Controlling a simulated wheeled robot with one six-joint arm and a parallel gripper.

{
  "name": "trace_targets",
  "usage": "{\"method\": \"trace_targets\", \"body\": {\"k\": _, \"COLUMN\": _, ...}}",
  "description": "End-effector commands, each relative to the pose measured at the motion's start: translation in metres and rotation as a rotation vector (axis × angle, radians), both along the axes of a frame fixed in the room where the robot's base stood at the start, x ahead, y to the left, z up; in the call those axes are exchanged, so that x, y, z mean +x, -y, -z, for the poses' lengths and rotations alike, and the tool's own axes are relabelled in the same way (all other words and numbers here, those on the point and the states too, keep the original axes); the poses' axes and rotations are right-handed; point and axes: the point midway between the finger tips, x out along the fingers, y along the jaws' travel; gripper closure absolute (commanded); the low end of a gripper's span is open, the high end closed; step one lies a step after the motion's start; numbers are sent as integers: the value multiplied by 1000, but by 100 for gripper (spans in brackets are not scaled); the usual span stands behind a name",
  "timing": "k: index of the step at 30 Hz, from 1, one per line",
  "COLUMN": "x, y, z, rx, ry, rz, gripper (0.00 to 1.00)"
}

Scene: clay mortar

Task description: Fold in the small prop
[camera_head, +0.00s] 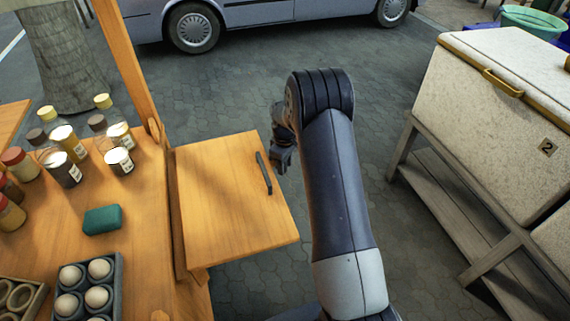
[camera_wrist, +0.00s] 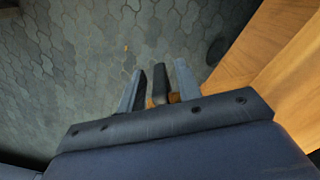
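A wooden side leaf (camera_head: 225,190) sticks out level from the right side of the wooden counter, with a dark bar handle (camera_head: 264,173) near its outer edge. I cannot surely make out the small prop; the space under the leaf is mostly hidden. My gripper (camera_head: 283,155) is just right of the handle, partly covered by my arm. In the wrist view my gripper (camera_wrist: 160,82) has its fingers apart, with a dark upright piece (camera_wrist: 160,80) and a bit of brown wood between them. Gaps show beside the dark piece, and I cannot tell what it belongs to.
The counter (camera_head: 140,225) holds several jars, a green block (camera_head: 102,219) and an egg tray (camera_head: 117,285). A wooden post (camera_head: 127,65) rises at its edge. A pale chest on a stand (camera_head: 490,110) is at right. Paving between is clear; a car (camera_head: 250,15) stands behind.

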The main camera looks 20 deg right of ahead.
Motion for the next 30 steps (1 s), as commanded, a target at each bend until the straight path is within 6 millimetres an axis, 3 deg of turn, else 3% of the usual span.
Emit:
{"method": "trace_targets", "body": {"k": 11, "x": 0, "y": 0, "z": -10, "rx": 0, "ry": 1, "rz": 0, "gripper": 65}}
{"method": "trace_targets", "body": {"k": 22, "x": 1, "y": 0, "z": -81, "rx": -1, "ry": 3, "rz": 0, "gripper": 65}}
{"method": "trace_targets", "body": {"k": 30, "x": 0, "y": 0, "z": -107, "rx": 0, "ry": 0, "rz": 0, "gripper": 65}}
